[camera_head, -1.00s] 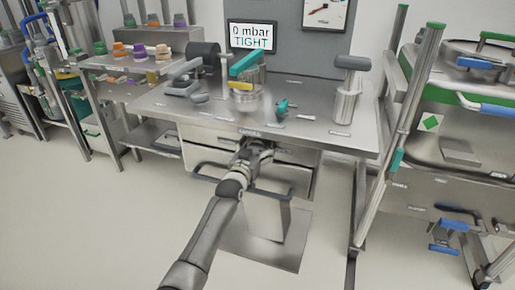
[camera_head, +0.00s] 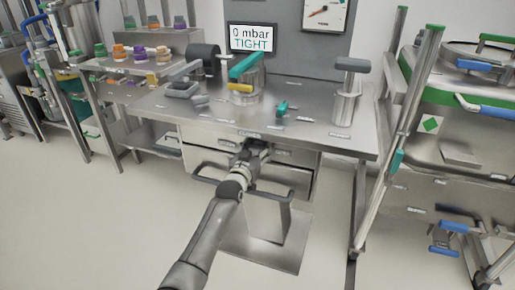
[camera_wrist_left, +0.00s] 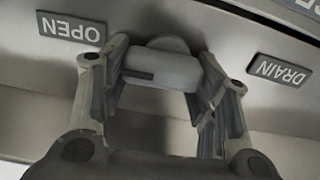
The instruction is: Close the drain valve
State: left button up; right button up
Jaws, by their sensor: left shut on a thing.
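In the left wrist view, my left gripper (camera_wrist_left: 162,88) is shut on a pale grey valve handle (camera_wrist_left: 165,68). The fingers press on both ends of the handle. An OPEN label (camera_wrist_left: 71,31) is left of it and a DRAIN label (camera_wrist_left: 280,70) is right of it, both upside down in this view. In the head view, my left gripper (camera_head: 255,149) is at the front edge of the steel bench (camera_head: 330,142), and the handle is hidden there. My right gripper is not in view.
On the bench stand a steel vessel with a teal handle (camera_head: 245,68), a small teal valve (camera_head: 282,107) and a steel cylinder (camera_head: 344,105). A screen (camera_head: 252,37) reads 0 mbar TIGHT. Drawers (camera_head: 205,158) are under the bench. Open floor is at front left.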

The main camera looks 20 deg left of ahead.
pick_arm(q)
jog(key=shift+a+n+p, duration=0.1)
jog(key=shift+n+p, duration=0.25)
jog(key=shift+n, duration=0.55)
jog(key=shift+a+n, duration=0.1)
jog(key=shift+n, duration=0.7)
jog(key=shift+n+p, duration=0.3)
jog(key=shift+n, duration=0.7)
jog(key=shift+a+n, duration=0.15)
jog(key=shift+n, duration=0.75)
jog(key=shift+a+f+n, duration=0.1)
jog(key=shift+n, duration=0.8)
jog(key=n, duration=0.3)
jog(key=shift+a+f+n, duration=0.15)
jog(key=shift+n, duration=0.15)
jog(key=shift+f+n+b, duration=0.1)
jog(key=shift+n+b, duration=0.2)
jog(key=shift+n, duration=0.9)
jog(key=shift+a+n, duration=0.1)
jog(key=shift+n, duration=1)
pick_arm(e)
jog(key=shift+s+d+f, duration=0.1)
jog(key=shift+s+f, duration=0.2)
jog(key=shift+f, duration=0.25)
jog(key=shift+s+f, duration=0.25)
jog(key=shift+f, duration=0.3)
pick_arm(q)
jog(key=shift+f, duration=0.1)
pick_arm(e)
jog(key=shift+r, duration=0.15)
